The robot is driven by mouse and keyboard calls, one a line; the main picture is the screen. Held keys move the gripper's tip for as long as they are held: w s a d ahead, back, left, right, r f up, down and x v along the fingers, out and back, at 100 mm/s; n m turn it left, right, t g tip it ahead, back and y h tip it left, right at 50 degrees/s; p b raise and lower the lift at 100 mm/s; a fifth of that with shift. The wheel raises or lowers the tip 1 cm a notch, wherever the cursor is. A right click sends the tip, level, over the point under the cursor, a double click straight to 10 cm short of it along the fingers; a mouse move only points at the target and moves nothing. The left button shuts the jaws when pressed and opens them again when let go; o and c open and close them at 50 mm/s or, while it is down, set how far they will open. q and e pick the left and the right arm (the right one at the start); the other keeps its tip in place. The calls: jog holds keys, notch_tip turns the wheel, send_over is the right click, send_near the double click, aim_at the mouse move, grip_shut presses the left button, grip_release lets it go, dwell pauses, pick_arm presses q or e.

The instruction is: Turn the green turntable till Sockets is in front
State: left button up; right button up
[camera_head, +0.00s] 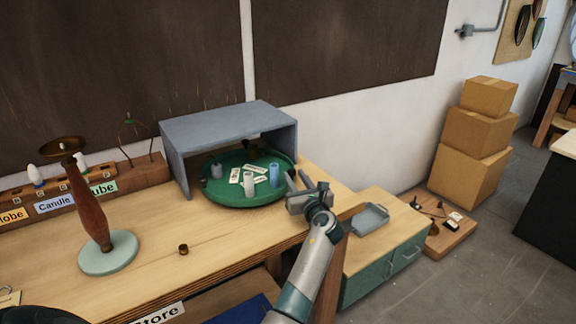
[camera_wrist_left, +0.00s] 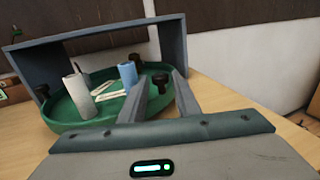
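The green turntable (camera_head: 235,199) sits on the bench, partly under a grey open-fronted cover (camera_head: 228,122). It carries white cards (camera_head: 248,168), pale cylinders (camera_head: 249,184) and a blue cylinder (camera_head: 274,175). The card lettering is too small to read, so I cannot tell which section faces front. In the left wrist view, a dark knob (camera_wrist_left: 160,80) stands at the turntable rim (camera_wrist_left: 88,120). My left gripper (camera_head: 298,180) is at the turntable's right edge. My right gripper is not in view.
A small brass ring (camera_head: 183,248) lies in front of the turntable. The bench front is mostly clear.

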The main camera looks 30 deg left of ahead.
aim_at(290, 170)
pick_arm(q)
jog(key=x, duration=0.5)
jog(key=shift+w+a, duration=0.3)
jog(key=shift+x, duration=0.85)
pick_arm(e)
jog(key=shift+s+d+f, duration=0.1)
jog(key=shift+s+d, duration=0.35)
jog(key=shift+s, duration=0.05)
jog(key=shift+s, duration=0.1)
pick_arm(q)
jog(key=c, duration=0.5)
grip_shut()
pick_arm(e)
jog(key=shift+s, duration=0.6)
